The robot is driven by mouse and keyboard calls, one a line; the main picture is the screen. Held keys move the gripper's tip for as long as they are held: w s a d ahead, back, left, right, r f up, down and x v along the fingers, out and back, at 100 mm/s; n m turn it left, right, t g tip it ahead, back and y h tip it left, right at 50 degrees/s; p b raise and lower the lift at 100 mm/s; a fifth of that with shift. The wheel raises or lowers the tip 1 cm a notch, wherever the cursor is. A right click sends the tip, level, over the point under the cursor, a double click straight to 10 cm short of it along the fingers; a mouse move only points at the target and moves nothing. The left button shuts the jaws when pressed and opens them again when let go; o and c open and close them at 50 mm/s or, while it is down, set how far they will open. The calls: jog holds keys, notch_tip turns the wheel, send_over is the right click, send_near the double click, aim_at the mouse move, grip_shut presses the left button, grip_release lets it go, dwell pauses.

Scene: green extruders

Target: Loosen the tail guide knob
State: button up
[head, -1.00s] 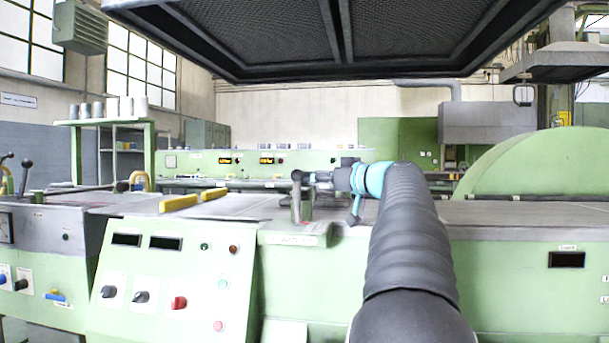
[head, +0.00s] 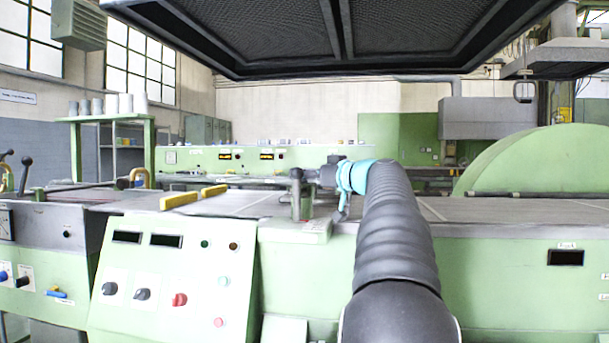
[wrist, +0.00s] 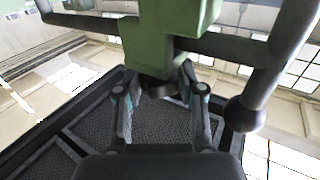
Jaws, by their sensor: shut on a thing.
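In the wrist view my gripper (wrist: 160,84) has one finger on each side of a small dark knob (wrist: 160,89). The knob sits against the end of a green block (wrist: 165,40), and the fingers are shut on it. Its details are shadowed and partly hidden by the fingers. In the head view I cannot make out the knob separately from my gripper.
Dark rods run beside the green block in the wrist view, one with a black ball end (wrist: 242,116) close to the right finger. A control panel (head: 175,270) fronts the machine. Yellow bars (head: 195,197) lie on the bed. A dark hood (head: 335,40) hangs overhead.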

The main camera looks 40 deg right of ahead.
jog(key=shift+d+r+n+g+y+p, duration=0.1)
jog(key=shift+n+g+y+p, duration=0.25)
jog(key=shift+n+y, duration=0.65)
jog(key=shift+n+g+y+p, duration=0.25)
jog(key=shift+n+y+p, duration=0.05)
jog(key=shift+y, duration=0.6)
jog(key=o, duration=0.9)
jog(key=v, duration=1.2)
